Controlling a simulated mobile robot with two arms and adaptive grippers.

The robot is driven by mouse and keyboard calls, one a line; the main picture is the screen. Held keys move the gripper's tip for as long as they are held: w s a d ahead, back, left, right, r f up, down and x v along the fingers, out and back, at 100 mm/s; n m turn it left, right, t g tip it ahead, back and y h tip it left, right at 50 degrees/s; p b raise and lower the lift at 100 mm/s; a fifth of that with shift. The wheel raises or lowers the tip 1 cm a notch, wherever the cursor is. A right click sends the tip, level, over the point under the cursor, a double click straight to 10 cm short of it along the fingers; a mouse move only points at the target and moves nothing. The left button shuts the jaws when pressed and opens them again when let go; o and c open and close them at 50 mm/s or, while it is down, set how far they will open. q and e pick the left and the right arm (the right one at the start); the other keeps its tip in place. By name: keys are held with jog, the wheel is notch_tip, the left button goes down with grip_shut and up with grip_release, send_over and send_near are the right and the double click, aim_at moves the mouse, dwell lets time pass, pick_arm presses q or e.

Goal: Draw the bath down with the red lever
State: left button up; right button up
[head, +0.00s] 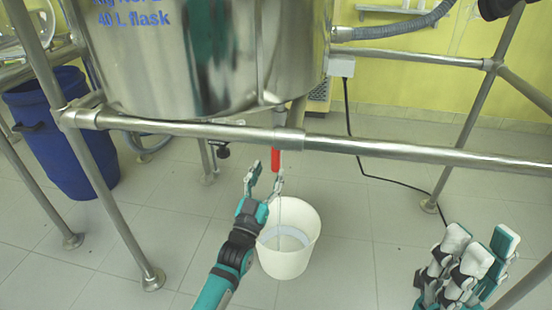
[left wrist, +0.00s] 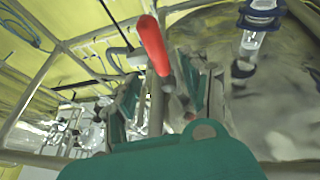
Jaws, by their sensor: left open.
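The red lever (head: 276,160) hangs below the steel bath (head: 205,55), just behind the horizontal frame rail. My left gripper (head: 265,182) is open just below it, with its fingertips close to the lever's lower end. In the left wrist view the red lever (left wrist: 152,45) stands beyond and between the two spread fingers (left wrist: 158,95); I cannot tell whether either touches it. A thin pale streak runs from beneath the bath into a white bucket (head: 312,225), which has some liquid in it. My right gripper (head: 485,250) is at the lower right, open and empty, away from the lever.
A horizontal steel rail (head: 370,146) crosses in front of the bath, above my left gripper. Frame legs stand left and right. A blue bin (head: 62,135) is at the left. A black cable (head: 350,135) runs down to the floor.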

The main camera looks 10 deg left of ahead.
aim_at(274, 158)
pick_arm(q)
jog(key=b+x, duration=0.1)
jog(key=x, duration=0.5)
jog(key=shift+w+b, duration=0.35)
jog(key=shift+w, duration=0.05)
grip_shut()
